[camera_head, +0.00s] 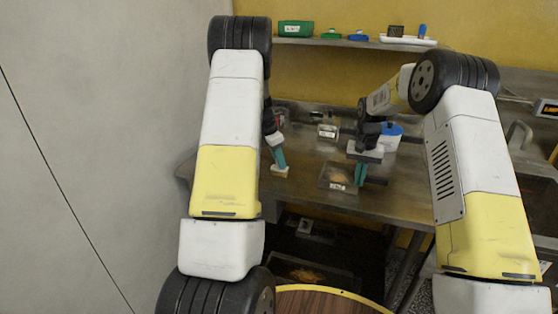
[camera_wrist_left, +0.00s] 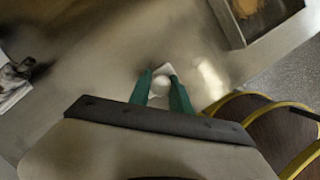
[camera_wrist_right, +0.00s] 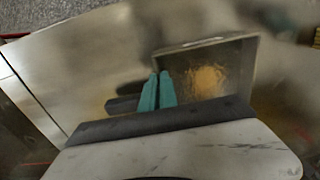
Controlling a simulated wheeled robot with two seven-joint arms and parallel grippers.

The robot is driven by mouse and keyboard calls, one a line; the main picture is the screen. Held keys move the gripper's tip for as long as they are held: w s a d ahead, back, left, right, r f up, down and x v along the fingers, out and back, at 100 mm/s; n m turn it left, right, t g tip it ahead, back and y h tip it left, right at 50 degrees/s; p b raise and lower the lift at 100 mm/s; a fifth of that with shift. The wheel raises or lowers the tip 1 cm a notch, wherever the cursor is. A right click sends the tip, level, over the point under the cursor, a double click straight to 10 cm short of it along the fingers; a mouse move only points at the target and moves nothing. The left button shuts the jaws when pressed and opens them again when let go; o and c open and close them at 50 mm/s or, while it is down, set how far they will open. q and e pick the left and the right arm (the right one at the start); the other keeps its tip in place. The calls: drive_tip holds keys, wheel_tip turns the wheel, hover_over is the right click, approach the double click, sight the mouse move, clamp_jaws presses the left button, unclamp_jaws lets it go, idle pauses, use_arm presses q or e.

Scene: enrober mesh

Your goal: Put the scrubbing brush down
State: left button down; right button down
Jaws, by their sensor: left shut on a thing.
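My left gripper (camera_head: 277,157) is shut on the scrubbing brush (camera_head: 280,171), whose pale block shows below the fingertips, low over the left part of the steel table (camera_head: 300,193). In the left wrist view a whitish rounded part of the brush (camera_wrist_left: 161,84) sits between the green fingers. I cannot tell whether the brush touches the table. My right gripper (camera_head: 360,174) has its teal fingers close together, beside a framed tray (camera_head: 322,186) with an orange-brown patch. A dark handle (camera_wrist_right: 122,105) passes behind those fingers; I see no grip on it.
A small metal-and-white item (camera_head: 327,131) and a blue-and-white container (camera_head: 391,137) stand at the back of the table. A wall shelf (camera_head: 340,42) holds green and blue items and a white tray. A round wooden top with a yellow rim (camera_head: 330,292) is in front.

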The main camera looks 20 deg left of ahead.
use_arm(q)
drive_tip(key=c, duration=1.2)
unclamp_jaws()
drive_tip(key=shift+f, duration=0.1)
drive_tip(key=v, duration=1.2)
drive_tip(key=s+d+r+m, duration=0.5)
drive_tip(key=s+r+m, duration=0.1)
drive_tip(key=s+r, duration=0.15)
drive_tip(key=s+d+r+m+t, duration=0.1)
drive_tip(key=s+d+m, duration=0.3)
drive_tip(key=s+m, duration=0.3)
drive_tip(key=s+d+r+m+t, duration=0.1)
drive_tip(key=s+d+m, duration=0.2)
drive_tip(key=s+m, duration=0.4)
drive_tip(key=s+d+r+m+t, duration=0.1)
drive_tip(key=s+d+m, duration=0.3)
drive_tip(key=s+m, duration=0.3)
drive_tip(key=shift+s+d+r+t, duration=0.1)
drive_tip(key=shift+s+t, duration=0.05)
drive_tip(key=shift+s, duration=0.65)
drive_tip(key=shift+s+d+r+t, duration=0.1)
drive_tip(key=shift+s+r, duration=0.05)
drive_tip(key=shift+s, duration=0.6)
drive_tip(key=shift+s+d+r+t, duration=0.1)
drive_tip(key=shift+s+t, duration=0.05)
drive_tip(key=shift+s, duration=0.65)
